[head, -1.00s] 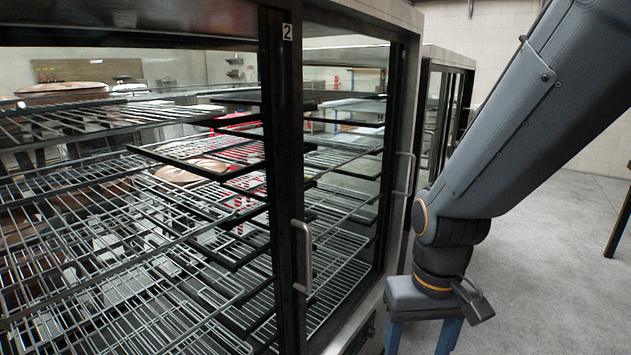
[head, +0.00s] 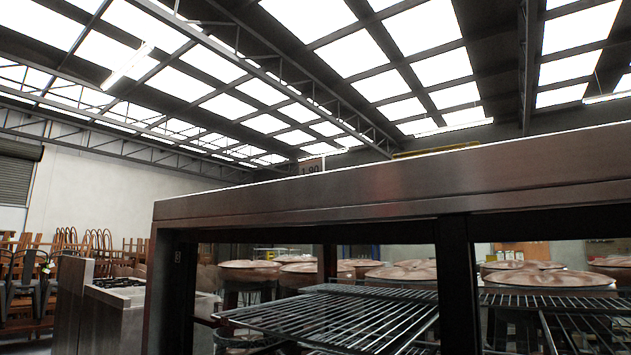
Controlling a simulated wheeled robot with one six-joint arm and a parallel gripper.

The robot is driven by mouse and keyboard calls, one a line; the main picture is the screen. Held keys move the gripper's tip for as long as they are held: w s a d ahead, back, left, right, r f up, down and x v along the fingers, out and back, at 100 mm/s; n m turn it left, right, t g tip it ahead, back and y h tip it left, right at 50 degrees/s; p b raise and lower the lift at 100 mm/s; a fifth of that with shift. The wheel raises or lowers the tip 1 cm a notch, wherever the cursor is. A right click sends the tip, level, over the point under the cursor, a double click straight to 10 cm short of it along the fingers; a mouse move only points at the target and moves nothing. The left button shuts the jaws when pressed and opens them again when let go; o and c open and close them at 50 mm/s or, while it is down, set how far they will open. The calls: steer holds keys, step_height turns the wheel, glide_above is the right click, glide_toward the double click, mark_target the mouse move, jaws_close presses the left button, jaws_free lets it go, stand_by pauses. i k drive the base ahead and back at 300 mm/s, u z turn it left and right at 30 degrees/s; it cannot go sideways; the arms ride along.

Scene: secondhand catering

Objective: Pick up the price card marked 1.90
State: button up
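The price card marked 1.90 (head: 312,167) shows in the head view as a small dark card with light edging. It stands upright at the top edge of the steel cabinet (head: 400,192), a little left of the cabinet's middle in the picture. The cabinet's top surface is hidden, as I look up at it from below. My gripper is not in view, nor is any of my arm.
The cabinet fills the lower right, with wire racks (head: 345,318) inside. Round brown-topped stools (head: 250,270) show through it. A steel stove (head: 118,290) stands left of it, with stacked wooden chairs (head: 95,243) farther back. A yellow item (head: 440,150) lies on top.

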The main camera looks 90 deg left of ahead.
mark_target(314, 164)
steer(key=u, duration=3.55)
steer(key=k, duration=0.65)
steer(key=u, duration=0.7)
steer(key=i, duration=1.1)
steer(key=z, duration=0.85)
